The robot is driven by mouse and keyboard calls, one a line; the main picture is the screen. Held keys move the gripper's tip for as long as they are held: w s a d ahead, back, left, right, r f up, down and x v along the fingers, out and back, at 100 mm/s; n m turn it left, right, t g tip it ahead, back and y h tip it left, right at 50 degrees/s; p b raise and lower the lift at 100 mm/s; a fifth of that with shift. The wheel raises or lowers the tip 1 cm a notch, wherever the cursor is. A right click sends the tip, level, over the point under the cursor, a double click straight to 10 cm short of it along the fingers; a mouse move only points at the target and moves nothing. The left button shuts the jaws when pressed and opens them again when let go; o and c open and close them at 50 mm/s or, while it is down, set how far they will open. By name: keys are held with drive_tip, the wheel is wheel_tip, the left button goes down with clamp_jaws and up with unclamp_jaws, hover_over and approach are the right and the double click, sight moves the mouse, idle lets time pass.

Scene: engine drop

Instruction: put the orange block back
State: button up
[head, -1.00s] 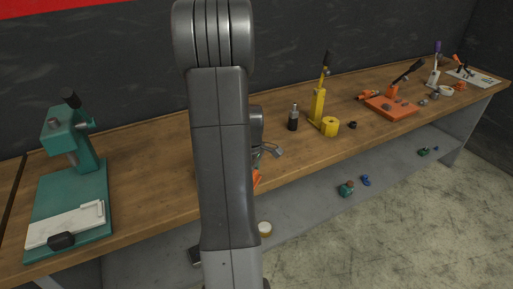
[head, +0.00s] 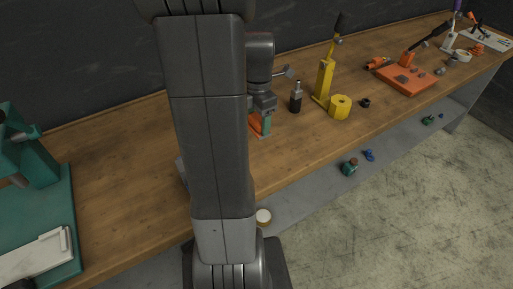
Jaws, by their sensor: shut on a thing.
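The orange block (head: 256,124) shows just right of my arm in the head view, low over the workbench or touching it; I cannot tell which. My gripper (head: 262,122) is shut on it, with the jaws pointing down and a teal part at the right side. My arm hides the left part of the block and gripper. The place under the block is also mostly hidden.
A dark bottle (head: 296,98), a yellow press (head: 325,82) and a yellow roll (head: 340,107) stand right of the gripper. Farther right is an orange base plate (head: 408,80) with a lever tool. A teal press (head: 30,150) stands at left. Bare wood (head: 120,140) lies between.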

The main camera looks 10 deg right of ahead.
sight(258, 119)
drive_tip(key=shift+s, duration=0.1)
wheel_tip(258, 119, down, 9)
drive_tip(key=shift+f+p, duration=0.15)
drive_tip(key=shift+p, duration=0.35)
drive_tip(key=shift+f, duration=0.15)
drive_tip(key=shift+f+b, duration=0.3)
drive_tip(key=o, duration=0.9)
drive_tip(key=shift+o, duration=0.2)
drive_tip(key=shift+r, duration=0.15)
drive_tip(key=r, duration=0.9)
drive_tip(key=r+b, duration=0.1)
drive_tip(key=r, duration=0.3)
drive_tip(key=shift+s+r, duration=0.25)
drive_tip(key=shift+r, duration=0.15)
